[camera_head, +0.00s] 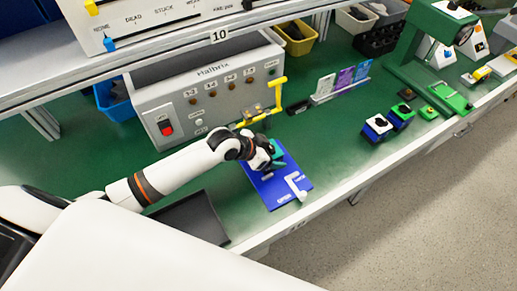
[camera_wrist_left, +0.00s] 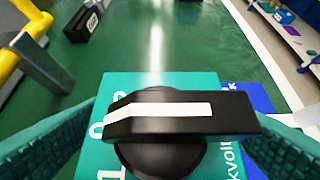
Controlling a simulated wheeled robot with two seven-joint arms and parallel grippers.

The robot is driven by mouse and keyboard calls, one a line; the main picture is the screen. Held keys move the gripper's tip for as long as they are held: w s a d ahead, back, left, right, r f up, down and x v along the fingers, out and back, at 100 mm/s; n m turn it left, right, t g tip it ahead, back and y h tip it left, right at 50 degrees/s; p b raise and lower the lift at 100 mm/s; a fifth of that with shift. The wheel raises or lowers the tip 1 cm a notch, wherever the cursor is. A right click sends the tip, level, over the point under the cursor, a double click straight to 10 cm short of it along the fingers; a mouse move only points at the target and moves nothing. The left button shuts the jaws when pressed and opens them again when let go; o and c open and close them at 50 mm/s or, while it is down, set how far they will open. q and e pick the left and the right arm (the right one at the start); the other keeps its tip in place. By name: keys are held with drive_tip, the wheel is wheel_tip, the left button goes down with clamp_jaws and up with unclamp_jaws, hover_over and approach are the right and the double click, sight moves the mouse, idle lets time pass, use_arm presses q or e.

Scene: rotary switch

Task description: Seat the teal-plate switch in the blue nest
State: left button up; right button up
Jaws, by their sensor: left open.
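The teal-plate switch (camera_wrist_left: 160,84) fills the lower middle of the left wrist view. Its black knob (camera_wrist_left: 180,120) carries a white bar, and the plate has white lettering. The blue nest (camera_head: 282,191) is a blue board with a white corner bracket on the green bench; it also shows in the wrist view (camera_wrist_left: 262,98), beside and behind the plate. My left gripper (camera_head: 274,160) is over the far part of the nest, open, with its teal fingers on either side of the knob. The gripper mostly hides the switch in the head view. I cannot tell whether the plate is fully seated.
A grey Halbrix box (camera_head: 205,97) and a yellow bar handle (camera_head: 279,96) stand behind the nest. Other switches (camera_head: 377,128) and a green press (camera_head: 413,62) are to the right. A dark tray (camera_head: 190,218) lies left of the nest. The bench's front edge is close.

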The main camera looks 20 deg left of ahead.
use_arm(q)
drive_tip(key=v, duration=1)
drive_tip(key=shift+s+r, duration=0.3)
drive_tip(key=shift+a, duration=0.1)
